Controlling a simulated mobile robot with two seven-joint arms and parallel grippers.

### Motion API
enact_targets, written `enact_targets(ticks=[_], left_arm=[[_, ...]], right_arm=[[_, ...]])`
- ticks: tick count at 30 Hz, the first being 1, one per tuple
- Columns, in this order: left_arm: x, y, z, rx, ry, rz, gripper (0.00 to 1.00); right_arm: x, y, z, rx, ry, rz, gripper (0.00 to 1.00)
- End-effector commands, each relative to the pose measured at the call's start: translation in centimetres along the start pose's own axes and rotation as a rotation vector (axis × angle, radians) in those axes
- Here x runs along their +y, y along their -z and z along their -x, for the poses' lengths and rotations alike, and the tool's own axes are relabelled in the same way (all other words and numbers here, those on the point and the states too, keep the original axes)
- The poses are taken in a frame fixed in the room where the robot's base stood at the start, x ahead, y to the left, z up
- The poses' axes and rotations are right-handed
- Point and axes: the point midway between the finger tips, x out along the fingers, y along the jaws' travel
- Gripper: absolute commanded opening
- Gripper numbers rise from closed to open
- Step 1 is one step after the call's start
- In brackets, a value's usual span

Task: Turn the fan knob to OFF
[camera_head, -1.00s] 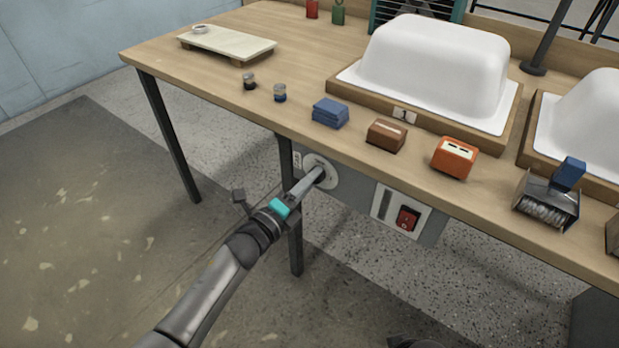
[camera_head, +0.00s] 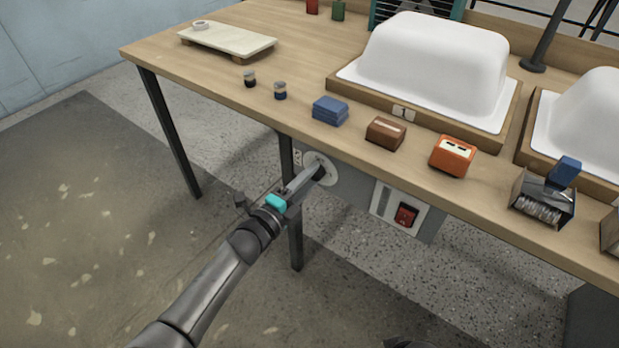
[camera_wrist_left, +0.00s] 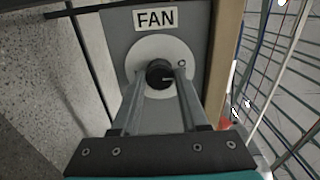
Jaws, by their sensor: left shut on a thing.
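The fan knob is a small black round knob (camera_wrist_left: 160,73) on a pale round dial plate, below a FAN label (camera_wrist_left: 155,18) in the left wrist view. A thin light line shows on the knob's face. In the head view the round dial plate (camera_head: 329,178) sits on the grey panel under the table's front edge. My left gripper (camera_head: 316,172) reaches it from the lower left. In the left wrist view its two fingers (camera_wrist_left: 160,80) are shut on the knob, one on each side. Any ON or OFF marks are not readable. My right gripper is not in view.
The wooden table edge (camera_head: 350,150) runs just above the knob. A table leg (camera_head: 295,235) stands close by my left gripper. Small blocks and two white tub shells (camera_head: 430,65) stand on the table.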

Motion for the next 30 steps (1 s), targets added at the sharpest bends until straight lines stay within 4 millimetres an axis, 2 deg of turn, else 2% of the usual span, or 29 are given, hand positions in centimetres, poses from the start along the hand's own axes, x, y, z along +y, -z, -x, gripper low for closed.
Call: enact_targets(ticks=[2,3,11,22,30], left_arm=[[0.1,0.1,0.1,0.002,-0.002,0.003,0.0],[0.1,0.1,0.1,0.002,-0.002,0.003,0.45],[0.1,0.1,0.0,0.001,-0.001,0.001,0.74],[0.0,0.0,0.5,0.0,-0.001,0.0,0.74],[-0.1,0.0,3.8,0.0,-0.003,-0.001,0.74]], right_arm=[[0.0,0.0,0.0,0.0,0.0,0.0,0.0],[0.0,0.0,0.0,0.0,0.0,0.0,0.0],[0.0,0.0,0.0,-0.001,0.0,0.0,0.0],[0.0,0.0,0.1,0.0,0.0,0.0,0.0],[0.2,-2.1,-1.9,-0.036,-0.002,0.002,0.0]])
